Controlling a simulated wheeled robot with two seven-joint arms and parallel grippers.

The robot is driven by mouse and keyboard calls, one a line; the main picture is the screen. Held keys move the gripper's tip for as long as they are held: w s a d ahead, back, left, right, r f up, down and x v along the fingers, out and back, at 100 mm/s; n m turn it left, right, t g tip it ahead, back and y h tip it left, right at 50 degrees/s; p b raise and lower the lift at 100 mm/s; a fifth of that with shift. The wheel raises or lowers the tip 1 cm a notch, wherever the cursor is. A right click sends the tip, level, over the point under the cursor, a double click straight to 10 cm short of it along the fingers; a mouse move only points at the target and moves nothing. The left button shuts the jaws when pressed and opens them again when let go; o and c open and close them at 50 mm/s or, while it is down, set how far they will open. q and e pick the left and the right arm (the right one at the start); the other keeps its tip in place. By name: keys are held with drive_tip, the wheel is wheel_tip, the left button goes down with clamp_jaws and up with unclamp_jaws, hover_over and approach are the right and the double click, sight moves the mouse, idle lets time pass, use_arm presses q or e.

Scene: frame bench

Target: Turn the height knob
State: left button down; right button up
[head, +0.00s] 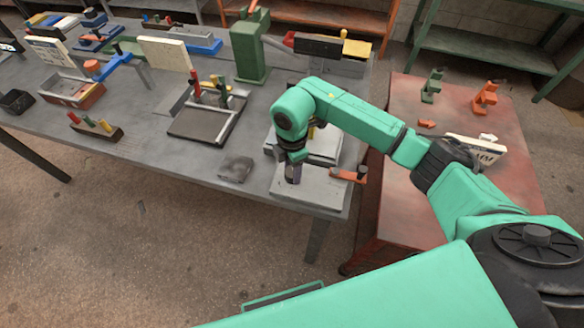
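My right gripper (292,174) points down over the grey plate (312,188) at the front right corner of the bench. Its fingers are small and dark here, and I cannot tell whether they are open or shut, or whether they touch anything. I cannot make out for certain which part is the height knob; it may be hidden under the gripper. An orange lever with a dark knob (350,175) sticks out at the right side of the plate, apart from the gripper. My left gripper is not in view.
The grey bench (190,165) holds a flat frame tray (207,122), a dark block (236,169), a green post (250,50) and a holder with coloured handles (96,128). A red table (405,215) with small clamps stands at right. Bare bench lies left of the dark block.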

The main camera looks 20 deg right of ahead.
clamp_jaws()
drive_tip(key=shift+n+b, duration=0.4)
drive_tip(key=shift+b, duration=0.05)
drive_tip(key=n+b, duration=0.3)
drive_tip(key=shift+w+f+n, duration=0.1)
drive_tip(key=shift+f+n, duration=0.05)
drive_tip(key=shift+n, duration=0.15)
drive_tip(key=n+b, duration=0.3)
drive_tip(key=shift+n, duration=0.4)
drive_tip(key=n+b, duration=0.3)
drive_tip(key=n, duration=0.1)
drive_tip(key=shift+r+n+b, duration=0.2)
drive_tip(key=shift+n+b, duration=1)
drive_tip(key=shift+n, duration=0.5)
drive_tip(key=shift+r, duration=0.1)
